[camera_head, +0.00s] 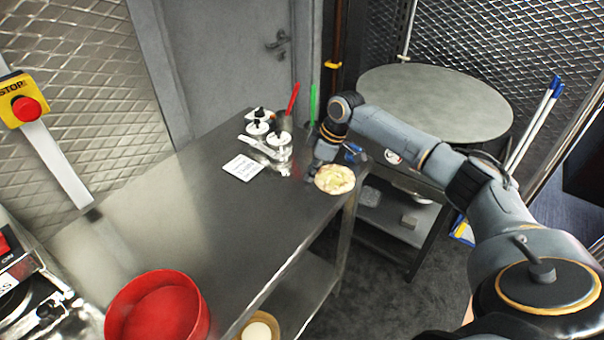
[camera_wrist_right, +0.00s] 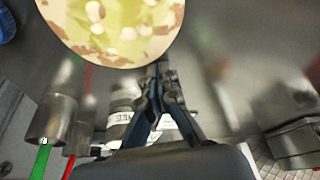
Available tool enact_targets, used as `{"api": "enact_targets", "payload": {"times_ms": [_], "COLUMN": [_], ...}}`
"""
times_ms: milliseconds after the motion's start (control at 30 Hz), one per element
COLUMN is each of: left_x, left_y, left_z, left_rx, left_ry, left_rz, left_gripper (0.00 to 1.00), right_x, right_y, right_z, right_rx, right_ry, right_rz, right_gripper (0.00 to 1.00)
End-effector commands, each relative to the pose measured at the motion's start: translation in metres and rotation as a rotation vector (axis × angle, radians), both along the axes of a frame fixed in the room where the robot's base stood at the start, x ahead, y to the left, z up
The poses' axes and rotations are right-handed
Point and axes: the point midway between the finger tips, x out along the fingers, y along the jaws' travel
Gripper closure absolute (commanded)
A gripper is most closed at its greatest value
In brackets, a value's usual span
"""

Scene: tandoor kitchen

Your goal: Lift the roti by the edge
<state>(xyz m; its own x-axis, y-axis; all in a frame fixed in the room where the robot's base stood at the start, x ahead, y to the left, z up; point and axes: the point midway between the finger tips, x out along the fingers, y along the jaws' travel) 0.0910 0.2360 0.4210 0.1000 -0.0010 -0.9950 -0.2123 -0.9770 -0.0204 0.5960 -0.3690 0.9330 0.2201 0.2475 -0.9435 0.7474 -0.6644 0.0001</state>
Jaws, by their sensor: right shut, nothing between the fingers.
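The roti (camera_head: 335,179), a round pale bread with green and brown patches, is at the far right corner of the steel table (camera_head: 200,215). In the right wrist view the roti (camera_wrist_right: 115,25) fills the top, its lower edge just by the fingertips. My right gripper (camera_head: 314,174) is at the roti's left edge in the head view. In the right wrist view its dark fingers (camera_wrist_right: 161,75) are closed together with nothing between them. I cannot tell whether the tips touch the roti. My left gripper is not in view.
A red bowl (camera_head: 160,308) is at the near end. The table's middle is clear.

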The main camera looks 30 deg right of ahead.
Motion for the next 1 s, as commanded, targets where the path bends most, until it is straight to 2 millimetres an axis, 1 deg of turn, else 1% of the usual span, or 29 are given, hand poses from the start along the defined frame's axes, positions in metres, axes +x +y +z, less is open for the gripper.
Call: {"api": "enact_targets", "payload": {"times_ms": [133,300,367,500,600,900,1000], "left_x": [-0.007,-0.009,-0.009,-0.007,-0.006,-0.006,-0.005], "left_y": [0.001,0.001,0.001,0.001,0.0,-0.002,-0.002], "left_z": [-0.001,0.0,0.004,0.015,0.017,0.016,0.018], "left_rx": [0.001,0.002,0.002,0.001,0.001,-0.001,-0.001], "left_ry": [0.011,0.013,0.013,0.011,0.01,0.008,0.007], "left_rz": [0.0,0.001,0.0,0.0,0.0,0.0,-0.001], "left_gripper": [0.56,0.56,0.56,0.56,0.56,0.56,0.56], "right_x": [-0.001,-0.001,-0.005,-0.018,-0.023,-0.023,-0.023], "right_y": [0.0,-0.001,-0.005,-0.02,-0.026,-0.026,-0.024], "right_z": [0.0,0.001,0.001,0.002,0.002,0.0,0.001], "right_rx": [0.001,0.001,0.0,0.0,0.0,0.001,0.001], "right_ry": [0.0,0.001,0.002,0.004,0.002,0.0,0.0], "right_rz": [0.001,0.0,-0.002,-0.002,-0.001,0.0,0.0], "right_gripper": [1.0,1.0,1.0,1.0,1.0,1.0,1.0]}}
